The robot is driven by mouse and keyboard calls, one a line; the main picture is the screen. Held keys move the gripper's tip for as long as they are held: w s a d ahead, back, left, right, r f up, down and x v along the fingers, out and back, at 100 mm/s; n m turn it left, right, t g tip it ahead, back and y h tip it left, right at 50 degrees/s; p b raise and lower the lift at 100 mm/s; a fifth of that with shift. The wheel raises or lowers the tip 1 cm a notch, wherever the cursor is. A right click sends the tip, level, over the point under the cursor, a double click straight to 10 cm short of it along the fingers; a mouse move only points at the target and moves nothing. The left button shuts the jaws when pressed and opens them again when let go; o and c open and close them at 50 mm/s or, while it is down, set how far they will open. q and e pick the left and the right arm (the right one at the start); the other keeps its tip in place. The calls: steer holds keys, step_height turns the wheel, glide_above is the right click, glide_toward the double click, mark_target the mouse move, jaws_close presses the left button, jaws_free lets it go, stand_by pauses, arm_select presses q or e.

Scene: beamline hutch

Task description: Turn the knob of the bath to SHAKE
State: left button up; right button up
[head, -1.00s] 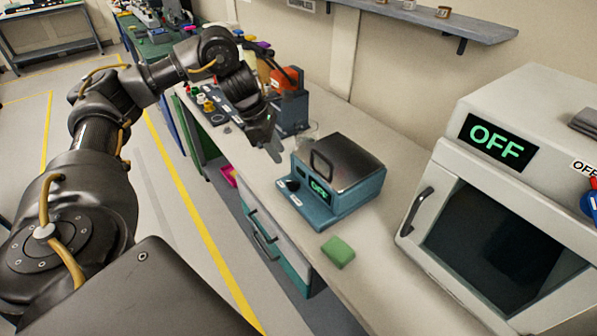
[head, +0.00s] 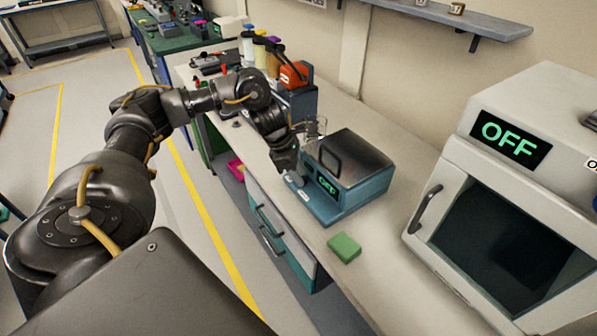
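The bath (head: 352,200) is a teal box with a dark metallic lid and handle, standing on the bench. Its small display (head: 327,185) shows green letters that look like OFF, partly hard to read. My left gripper (head: 293,177) points down at the left end of the bath's front, where the knob is. The gripper covers the knob, so its pointer and any grip on it are hidden. I cannot tell whether the fingers touch it. My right gripper is out of view.
A green sponge-like block (head: 344,247) lies on the bench in front of the bath. A large white cabinet (head: 462,160) reading OFF stands at right. A glass beaker (head: 315,128) and an orange-topped device (head: 294,75) stand behind the gripper.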

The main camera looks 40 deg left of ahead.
arm_select(q)
steer(key=shift+c, duration=0.4)
jaws_close()
